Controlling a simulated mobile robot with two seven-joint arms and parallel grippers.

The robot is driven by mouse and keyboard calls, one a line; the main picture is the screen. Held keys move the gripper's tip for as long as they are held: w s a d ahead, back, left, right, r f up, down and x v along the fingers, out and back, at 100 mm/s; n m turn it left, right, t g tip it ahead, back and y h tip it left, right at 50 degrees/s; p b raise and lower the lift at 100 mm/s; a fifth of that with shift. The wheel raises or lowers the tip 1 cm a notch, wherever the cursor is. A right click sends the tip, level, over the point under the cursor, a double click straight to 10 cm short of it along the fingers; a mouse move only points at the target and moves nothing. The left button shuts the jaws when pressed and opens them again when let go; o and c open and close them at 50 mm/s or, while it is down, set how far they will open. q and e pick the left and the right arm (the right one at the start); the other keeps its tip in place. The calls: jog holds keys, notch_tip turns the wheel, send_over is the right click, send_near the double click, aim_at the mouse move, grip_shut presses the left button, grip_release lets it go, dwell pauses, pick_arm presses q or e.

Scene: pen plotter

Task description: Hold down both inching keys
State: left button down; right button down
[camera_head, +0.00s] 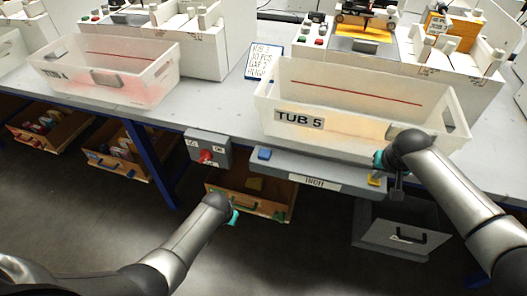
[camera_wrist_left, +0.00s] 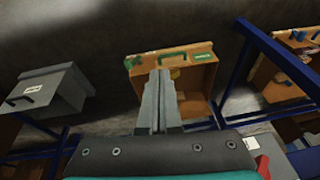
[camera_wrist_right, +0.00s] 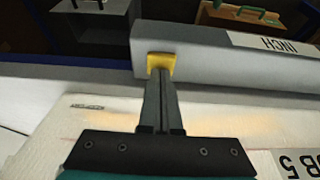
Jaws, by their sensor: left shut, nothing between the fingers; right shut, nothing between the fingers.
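The grey INCH bar (camera_head: 310,172) runs along the table's front edge below TUB 5. Its blue key (camera_head: 264,154) is at the left end and its yellow key (camera_head: 374,179) at the right end. My right gripper (camera_wrist_right: 160,73) is shut and empty, with its tips at the yellow key (camera_wrist_right: 160,60) in the right wrist view. I cannot tell whether they press it. My left gripper (camera_wrist_left: 158,75) is shut and empty. In the head view it is in front of the table, below and left of the blue key, apart from it.
A grey box with a red knob (camera_head: 206,156) is mounted left of the bar. TUB 5 (camera_head: 350,104) stands on the table just behind the bar. An open wooden drawer (camera_head: 247,204) and a grey drawer (camera_head: 398,240) hang below. The dark floor in front is clear.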

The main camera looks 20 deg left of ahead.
pick_arm(q)
jog(key=w+r+t, duration=0.1)
jog(key=w+r, duration=1.1)
jog(key=r, duration=0.2)
notch_tip(320, 180, up, 13)
jog(key=h, duration=0.1)
send_over(265, 152)
jog(key=shift+n, duration=0.3)
jog(key=shift+s+f, duration=0.25)
jog(key=shift+f, duration=1.25)
jog(key=shift+s+f, duration=0.2)
jog(key=shift+f, duration=1.3)
jog(key=shift+f, duration=0.1)
jog(key=shift+f, duration=0.95)
jog(key=shift+r, duration=3.6)
